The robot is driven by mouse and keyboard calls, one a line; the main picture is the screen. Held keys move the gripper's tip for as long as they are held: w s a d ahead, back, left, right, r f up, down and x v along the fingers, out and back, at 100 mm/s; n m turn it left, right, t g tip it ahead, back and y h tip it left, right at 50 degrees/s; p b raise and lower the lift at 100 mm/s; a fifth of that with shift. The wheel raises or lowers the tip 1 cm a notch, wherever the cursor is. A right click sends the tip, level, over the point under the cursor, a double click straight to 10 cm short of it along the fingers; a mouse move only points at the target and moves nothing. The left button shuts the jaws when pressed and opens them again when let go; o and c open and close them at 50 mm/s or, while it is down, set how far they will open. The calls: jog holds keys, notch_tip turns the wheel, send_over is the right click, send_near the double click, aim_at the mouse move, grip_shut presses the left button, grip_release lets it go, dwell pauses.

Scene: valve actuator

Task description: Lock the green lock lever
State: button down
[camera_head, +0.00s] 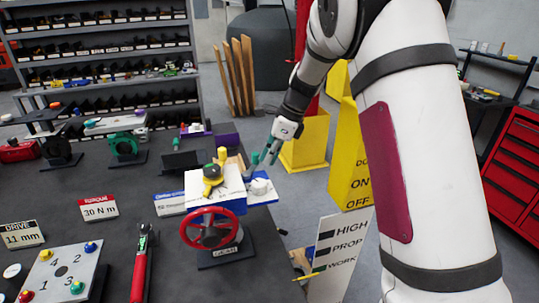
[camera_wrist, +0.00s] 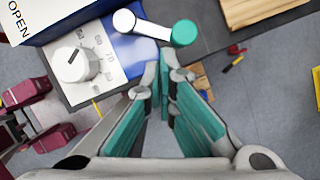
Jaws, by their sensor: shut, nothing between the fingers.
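The green lock lever (camera_wrist: 155,27) is a short pale arm with a round green knob (camera_wrist: 184,32) at its right end in the wrist view. Its pale pivot end sits on the blue side of the valve actuator (camera_head: 213,190). In the head view, a small green piece (camera_head: 254,158) shows beside my fingers. My gripper (camera_wrist: 165,62) is shut and empty, with its fingertips just below the lever in the wrist view. I cannot tell whether they touch it. In the head view my gripper (camera_head: 268,152) hangs behind the actuator's right side.
A white dial (camera_wrist: 75,64) with number marks sits left of my fingers. A white sign (camera_head: 338,257) and a yellow stand (camera_head: 352,150) are to the right.

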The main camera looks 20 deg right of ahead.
jog(key=s+d+r+b, duration=0.2)
jog(key=d+r, duration=0.4)
jog(key=r, duration=0.3)
jog(key=shift+s+d+r, duration=0.15)
jog(key=shift+s+d, duration=0.25)
jog(key=shift+s, duration=0.25)
